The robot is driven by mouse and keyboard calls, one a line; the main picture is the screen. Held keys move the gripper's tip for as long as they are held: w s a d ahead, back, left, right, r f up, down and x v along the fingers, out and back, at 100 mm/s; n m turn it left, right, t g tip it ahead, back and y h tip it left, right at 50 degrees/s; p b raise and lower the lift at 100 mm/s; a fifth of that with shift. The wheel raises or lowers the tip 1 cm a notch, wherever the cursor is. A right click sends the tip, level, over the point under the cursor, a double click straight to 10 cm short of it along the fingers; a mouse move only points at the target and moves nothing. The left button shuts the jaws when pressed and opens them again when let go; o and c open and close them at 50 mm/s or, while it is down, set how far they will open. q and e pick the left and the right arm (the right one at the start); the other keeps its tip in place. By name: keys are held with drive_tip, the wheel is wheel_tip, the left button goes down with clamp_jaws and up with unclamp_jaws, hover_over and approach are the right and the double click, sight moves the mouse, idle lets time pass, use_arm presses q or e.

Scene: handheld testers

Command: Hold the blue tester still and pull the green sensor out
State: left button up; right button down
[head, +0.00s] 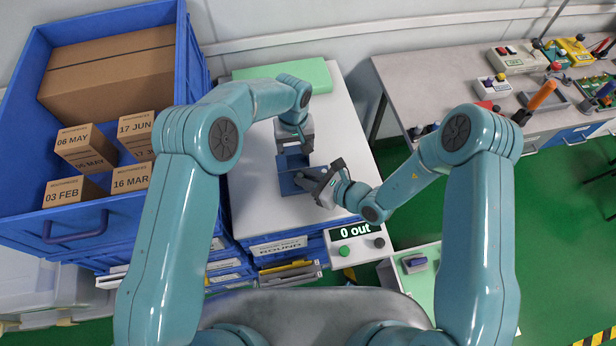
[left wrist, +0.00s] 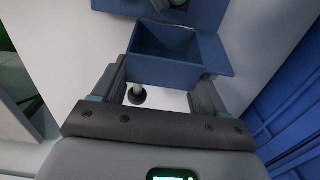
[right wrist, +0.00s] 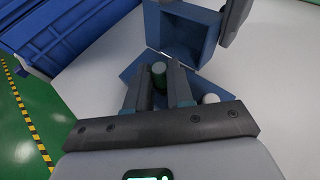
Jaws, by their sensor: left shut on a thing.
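The blue tester (head: 291,176) lies on the white table top, with an open hollow box (left wrist: 165,45) as one part and a flat blue part beside it. My left gripper (head: 294,148) is shut on the tester's box part, one finger on each side in the left wrist view (left wrist: 162,85). The green sensor (right wrist: 159,74) stands at the flat part. My right gripper (right wrist: 160,66) has its fingers on either side of the sensor, close to it; I cannot tell whether they touch. In the head view the right gripper (head: 312,179) hides the sensor.
A white knob (right wrist: 211,98) is beside the right fingers. A blue crate of boxes (head: 95,205) is at left; a bench with other testers (head: 440,65) is at right.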

drive_tip(key=shift+r, duration=0.1)
drive_tip(key=shift+r, duration=2.5)
use_arm(q)
drive_tip(key=o, duration=1.4)
wheel_tip(320, 180, up, 12)
drive_tip(key=shift+r, duration=0.1)
drive_tip(key=shift+s, duration=0.1)
use_arm(e)
drive_tip(key=shift+s, duration=0.1)
